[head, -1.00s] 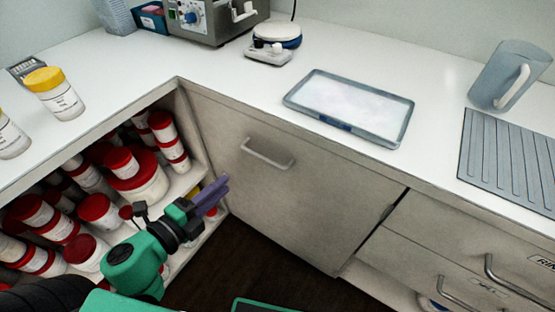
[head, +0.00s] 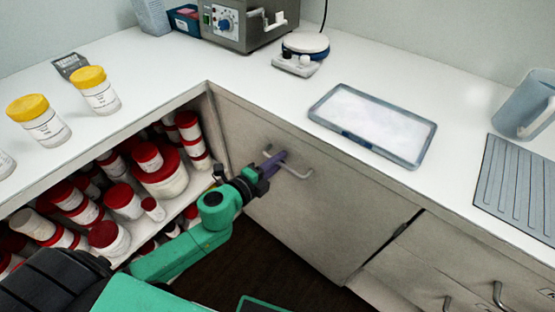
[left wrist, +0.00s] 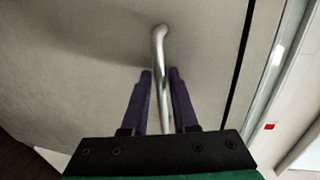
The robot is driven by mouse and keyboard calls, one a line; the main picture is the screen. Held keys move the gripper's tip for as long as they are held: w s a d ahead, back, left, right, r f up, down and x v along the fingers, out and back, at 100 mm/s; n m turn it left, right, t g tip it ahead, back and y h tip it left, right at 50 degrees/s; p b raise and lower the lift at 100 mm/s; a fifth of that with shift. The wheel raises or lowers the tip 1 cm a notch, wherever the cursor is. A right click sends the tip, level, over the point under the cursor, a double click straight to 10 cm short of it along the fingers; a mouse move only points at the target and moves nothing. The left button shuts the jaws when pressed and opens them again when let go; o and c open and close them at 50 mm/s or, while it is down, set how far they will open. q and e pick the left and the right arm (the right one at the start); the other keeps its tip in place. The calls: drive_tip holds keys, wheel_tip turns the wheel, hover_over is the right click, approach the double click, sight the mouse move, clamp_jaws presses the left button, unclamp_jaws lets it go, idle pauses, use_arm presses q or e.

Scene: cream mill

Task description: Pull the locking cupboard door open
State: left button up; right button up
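The cupboard door (head: 300,215) is a flat grey-beige panel below the counter, and it looks shut. Its metal bar handle (head: 302,173) is near the top edge. My left gripper (head: 274,161) is at the handle's left part, with its purple fingers at the bar. In the left wrist view the handle (left wrist: 159,50) runs between the two fingers (left wrist: 160,74), one on each side. Narrow gaps show between fingers and bar, so the gripper looks open around it. The door (left wrist: 80,60) fills most of that view. My right gripper is not in view.
An open shelf with several red-lidded jars (head: 160,170) is left of the door, close to my left arm. Drawers (head: 440,260) are at the right. On the counter stand a tray (head: 345,132), yellow-lidded jars (head: 40,128) and a jug (head: 522,108). Dark floor lies below the door.

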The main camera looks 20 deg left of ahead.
use_arm(q)
clamp_jaws()
idle(1.4)
